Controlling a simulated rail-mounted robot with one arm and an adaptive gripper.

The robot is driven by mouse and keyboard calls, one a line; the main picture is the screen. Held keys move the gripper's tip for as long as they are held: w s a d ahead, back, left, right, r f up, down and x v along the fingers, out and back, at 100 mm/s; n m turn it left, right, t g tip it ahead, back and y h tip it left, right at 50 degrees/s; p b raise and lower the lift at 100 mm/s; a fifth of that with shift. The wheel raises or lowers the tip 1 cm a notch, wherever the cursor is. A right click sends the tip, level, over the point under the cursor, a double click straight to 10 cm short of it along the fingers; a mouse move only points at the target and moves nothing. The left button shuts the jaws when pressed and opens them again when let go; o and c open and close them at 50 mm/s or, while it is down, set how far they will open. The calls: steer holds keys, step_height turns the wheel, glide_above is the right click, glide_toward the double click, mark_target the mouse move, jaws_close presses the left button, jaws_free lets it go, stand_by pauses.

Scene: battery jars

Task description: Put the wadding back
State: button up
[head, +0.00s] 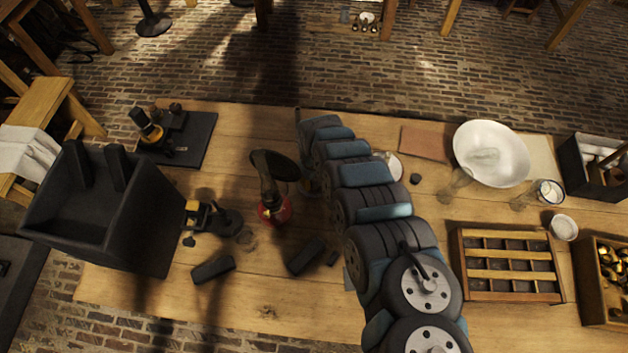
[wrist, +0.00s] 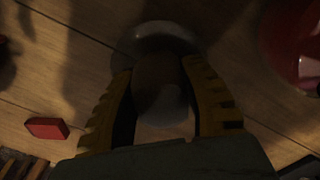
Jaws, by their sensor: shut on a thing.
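In the wrist view my gripper (wrist: 158,72) has its two yellow-and-dark fingers closed on the sides of a dull brownish, rounded piece (wrist: 155,78). It is too dark to tell whether this piece is the wadding. A grey round, glass-like thing (wrist: 150,35) shows behind and around the fingertips. I cannot tell whether the piece touches it or is inside it. In the head view my arm hides the gripper and what it holds. No wadding can be clearly made out elsewhere.
A red-based lamp (head: 272,210) stands left of my arm, with dark blocks (head: 213,269) in front. Right of the arm are a white bowl (head: 491,153), a glass on its side (head: 456,187) and a compartment tray (head: 508,265). A small red block (wrist: 47,127) lies near the gripper.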

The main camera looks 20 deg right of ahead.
steer(key=shift+d+f, duration=0.1)
steer(key=shift+f, duration=0.1)
steer(key=shift+f, duration=0.25)
steer(key=o, duration=1.1)
steer(key=shift+r, duration=0.1)
steer(key=shift+r, duration=1.5)
step_height(320, 180, up, 9)
steer(key=shift+f+p, duration=0.1)
steer(key=shift+p, duration=0.75)
steer(key=shift+r, duration=0.2)
